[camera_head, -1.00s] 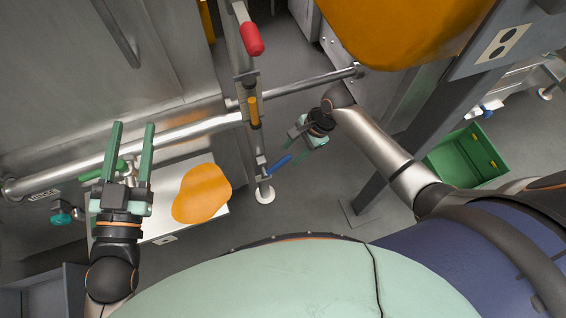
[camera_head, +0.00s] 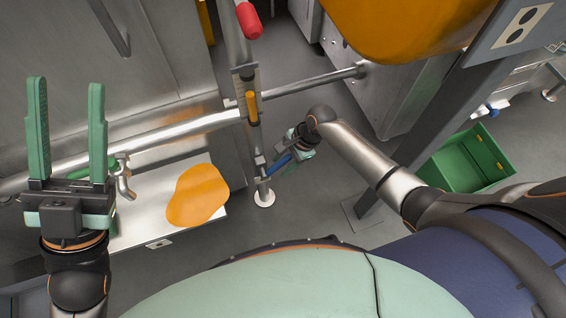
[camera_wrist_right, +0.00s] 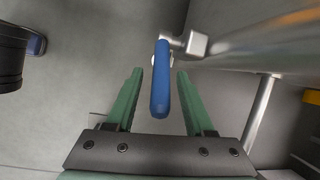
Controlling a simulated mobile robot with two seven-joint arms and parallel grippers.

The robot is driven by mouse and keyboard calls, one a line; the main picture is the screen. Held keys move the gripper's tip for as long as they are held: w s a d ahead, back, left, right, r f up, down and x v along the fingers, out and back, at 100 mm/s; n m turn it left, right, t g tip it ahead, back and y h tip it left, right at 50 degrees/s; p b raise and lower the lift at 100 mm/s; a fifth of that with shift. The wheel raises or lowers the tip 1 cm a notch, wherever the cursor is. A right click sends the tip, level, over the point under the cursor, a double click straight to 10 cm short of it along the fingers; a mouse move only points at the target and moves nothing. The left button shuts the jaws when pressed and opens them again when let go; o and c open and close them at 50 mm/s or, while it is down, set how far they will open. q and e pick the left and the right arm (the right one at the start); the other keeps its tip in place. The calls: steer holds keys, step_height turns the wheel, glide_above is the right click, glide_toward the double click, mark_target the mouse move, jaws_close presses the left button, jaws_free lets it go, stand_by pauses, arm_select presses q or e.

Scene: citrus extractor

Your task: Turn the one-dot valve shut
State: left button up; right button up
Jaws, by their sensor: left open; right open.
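A blue valve lever (camera_head: 279,164) sits low on the upright pipe in the head view. In the right wrist view the blue lever (camera_wrist_right: 160,85) reaches between the two green fingers of my right gripper (camera_wrist_right: 157,75), with a gap on each side. In the head view my right gripper (camera_head: 290,158) is at this lever, its fingers partly hidden. A green lever (camera_head: 88,167) on the lower left pipe is partly behind my left gripper (camera_head: 67,82), which is open and empty. An orange lever (camera_head: 251,105) and a red lever (camera_head: 249,20) are higher up. I cannot tell which valve carries one dot.
A two-dot sign (camera_head: 523,23) is at the upper right. A green crate (camera_head: 468,163) stands on the floor at right. An orange puddle (camera_head: 198,195) lies on a pale tray (camera_head: 140,225). A grey post (camera_head: 395,150) stands behind my right arm.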

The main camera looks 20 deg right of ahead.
jaws_close()
stand_by(0.4)
stand_by(1.0)
